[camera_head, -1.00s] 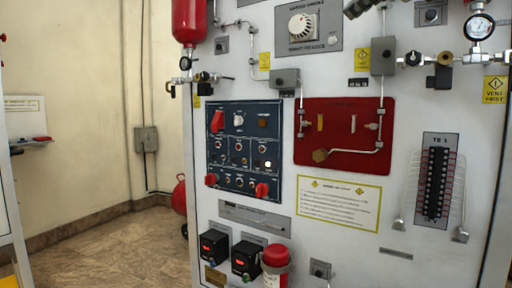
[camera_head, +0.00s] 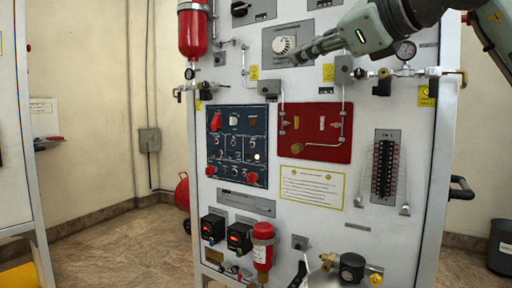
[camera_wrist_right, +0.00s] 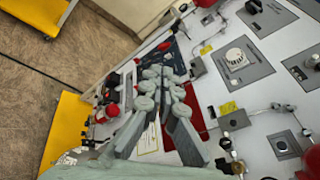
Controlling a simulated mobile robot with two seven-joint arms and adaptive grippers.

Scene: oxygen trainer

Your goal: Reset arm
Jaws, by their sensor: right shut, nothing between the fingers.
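My right gripper (camera_head: 298,54) reaches in from the top right of the head view, its fingers pointing left. It is shut and empty, in front of the upper part of the white trainer panel (camera_head: 350,225). Its fingertips overlap the plate of the white round dial (camera_head: 283,44); I cannot tell whether they touch it. In the right wrist view the shut fingers (camera_wrist_right: 166,75) meet with nothing between them. They cover part of the dark blue switch panel and the red board (camera_wrist_right: 194,108). My left gripper is in neither view.
The panel carries the blue switch panel (camera_head: 237,143), red board (camera_head: 330,147), pressure gauge (camera_head: 405,50) and red cylinder (camera_head: 192,34). A tank fitting with a black gauge (camera_head: 352,268) stands at the lower front. A dark bin (camera_head: 500,248) stands right. Floor (camera_head: 120,250) is clear on the left.

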